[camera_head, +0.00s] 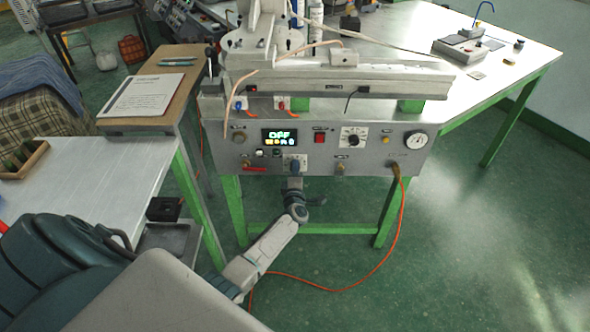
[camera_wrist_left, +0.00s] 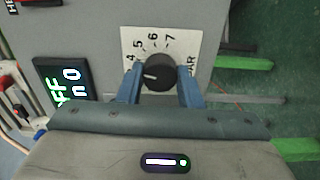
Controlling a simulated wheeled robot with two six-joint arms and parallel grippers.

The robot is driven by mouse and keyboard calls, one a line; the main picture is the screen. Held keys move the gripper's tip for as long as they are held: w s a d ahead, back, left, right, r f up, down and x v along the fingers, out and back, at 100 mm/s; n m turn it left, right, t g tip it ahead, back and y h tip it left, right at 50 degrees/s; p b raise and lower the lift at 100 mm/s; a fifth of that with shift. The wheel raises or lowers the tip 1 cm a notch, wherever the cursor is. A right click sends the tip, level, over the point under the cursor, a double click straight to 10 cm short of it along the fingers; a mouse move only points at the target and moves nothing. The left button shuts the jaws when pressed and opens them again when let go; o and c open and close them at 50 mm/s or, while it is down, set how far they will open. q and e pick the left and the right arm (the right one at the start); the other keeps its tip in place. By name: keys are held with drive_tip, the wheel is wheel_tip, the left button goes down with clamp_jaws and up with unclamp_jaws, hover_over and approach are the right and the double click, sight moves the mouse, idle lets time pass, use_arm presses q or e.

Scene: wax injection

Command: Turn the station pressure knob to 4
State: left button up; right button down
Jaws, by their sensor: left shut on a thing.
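The pressure knob (camera_wrist_left: 158,72) is round and black with a white pointer line, on a white scale plate (camera_wrist_left: 133,40). In the left wrist view the numbers 4 to 7 read along the plate's upper part; the pointer aims left, a little below the 4. My left gripper (camera_wrist_left: 160,88) is shut on the knob, one blue finger on each side. In the head view my left gripper (camera_head: 295,167) is at the lower panel of the grey station (camera_head: 222,153), below the lit display (camera_head: 280,137), and mostly hides the knob. My right gripper is not in view.
Another dial (camera_head: 353,138), a red switch (camera_head: 319,137) and a round gauge (camera_head: 415,141) sit on the panel to the right. An orange hose (camera_head: 388,242) hangs from the panel to the floor. A side table (camera_head: 85,190) stands at left. Green legs support the station.

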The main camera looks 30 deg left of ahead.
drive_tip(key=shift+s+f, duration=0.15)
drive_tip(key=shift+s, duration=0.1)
use_arm(q)
drive_tip(key=o, duration=1)
drive_tip(key=shift+s+d, duration=0.1)
drive_tip(key=v, duration=1)
drive_tip(key=shift+s+d+f+p, duration=0.1)
drive_tip(key=shift+s+p, duration=0.15)
drive_tip(key=shift+p, duration=0.15)
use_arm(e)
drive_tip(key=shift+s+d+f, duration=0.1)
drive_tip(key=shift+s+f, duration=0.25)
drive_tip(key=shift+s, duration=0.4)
